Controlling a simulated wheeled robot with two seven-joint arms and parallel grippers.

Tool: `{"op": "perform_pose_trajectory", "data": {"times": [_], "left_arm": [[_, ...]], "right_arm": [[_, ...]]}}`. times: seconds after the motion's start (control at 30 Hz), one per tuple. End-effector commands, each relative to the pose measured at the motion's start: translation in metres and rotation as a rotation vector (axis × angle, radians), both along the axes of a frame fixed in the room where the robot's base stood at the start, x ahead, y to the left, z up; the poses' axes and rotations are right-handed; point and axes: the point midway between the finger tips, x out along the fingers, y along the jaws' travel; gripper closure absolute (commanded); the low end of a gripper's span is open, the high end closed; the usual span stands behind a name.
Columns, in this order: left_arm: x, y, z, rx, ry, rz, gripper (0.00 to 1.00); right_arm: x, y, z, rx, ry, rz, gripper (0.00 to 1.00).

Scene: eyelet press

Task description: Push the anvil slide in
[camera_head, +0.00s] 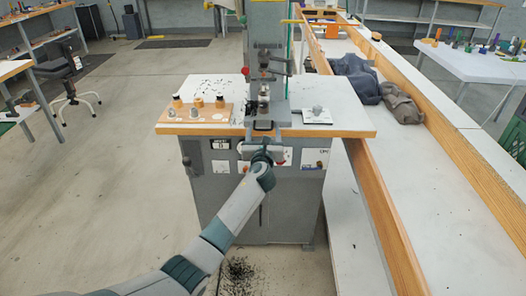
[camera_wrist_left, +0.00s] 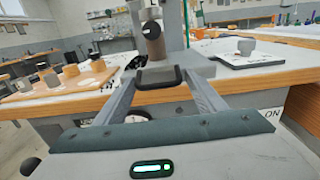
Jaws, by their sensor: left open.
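The eyelet press (camera_head: 264,60) stands on a white table with a wooden edge. The anvil slide's dark loop handle (camera_wrist_left: 158,78) is at the front of the press base, by the table's front edge; it also shows small in the head view (camera_head: 263,126). My left gripper (camera_head: 262,141) is just in front of the handle. In the left wrist view its two fingers (camera_wrist_left: 160,88) are spread on either side of the handle, with nothing held. I cannot tell whether a finger touches it. A dark cylindrical anvil (camera_wrist_left: 153,40) stands behind the handle. My right gripper is not in view.
A wooden block (camera_head: 200,112) with several knobs stands left of the press. A white plate (camera_head: 317,117) with a grey knob lies at right. The cabinet front (camera_head: 222,155) is below the table edge. A long wood-sided bench (camera_head: 395,200) runs along the right.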

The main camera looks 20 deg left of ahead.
Motion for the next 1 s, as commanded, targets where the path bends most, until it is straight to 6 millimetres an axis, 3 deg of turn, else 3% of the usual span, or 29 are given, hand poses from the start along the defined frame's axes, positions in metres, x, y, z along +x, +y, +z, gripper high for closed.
{"op": "perform_pose_trajectory", "data": {"times": [0.27,0.8,1.0], "left_arm": [[-0.033,-0.009,0.0,0.0,0.0,-0.002,0.36],[-0.13,-0.038,0.0,-0.001,0.0,-0.003,0.36],[-0.152,-0.045,-0.001,0.0,0.001,-0.003,0.36]], "right_arm": [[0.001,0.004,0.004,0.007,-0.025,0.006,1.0],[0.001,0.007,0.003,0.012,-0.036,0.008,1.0],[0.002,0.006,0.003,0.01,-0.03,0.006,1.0]]}}
